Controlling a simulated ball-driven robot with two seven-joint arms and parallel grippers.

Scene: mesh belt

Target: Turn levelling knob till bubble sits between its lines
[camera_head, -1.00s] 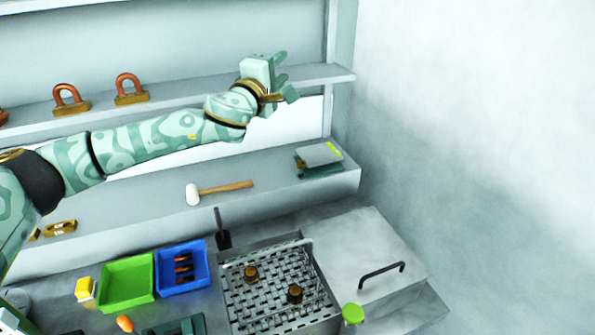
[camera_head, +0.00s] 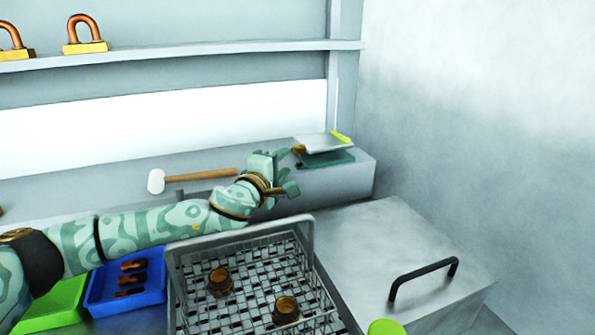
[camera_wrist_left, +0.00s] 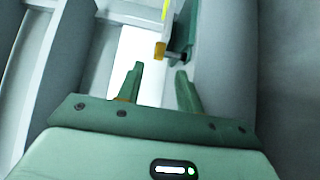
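The levelling device stands on the ledge at the back right, with a pale top plate (camera_head: 322,143) over a dark green base (camera_head: 328,159). Its brass levelling knob (camera_head: 299,149) is at the left end. A yellow-green vial (camera_head: 341,136) lies at the plate's far right; its bubble and lines are too small to read. My left gripper (camera_head: 289,171) is open and empty, just short of the knob. In the left wrist view, the knob (camera_wrist_left: 160,50) shows beyond and roughly between the spread fingertips (camera_wrist_left: 160,73), apart from them. My right gripper is out of view.
A white-headed mallet (camera_head: 156,181) lies on the ledge behind my left arm. A wire basket (camera_head: 312,240) with brass parts and a lidded box with a black handle (camera_head: 425,277) stand in front. Blue (camera_head: 127,287) and green (camera_head: 62,303) bins are at left.

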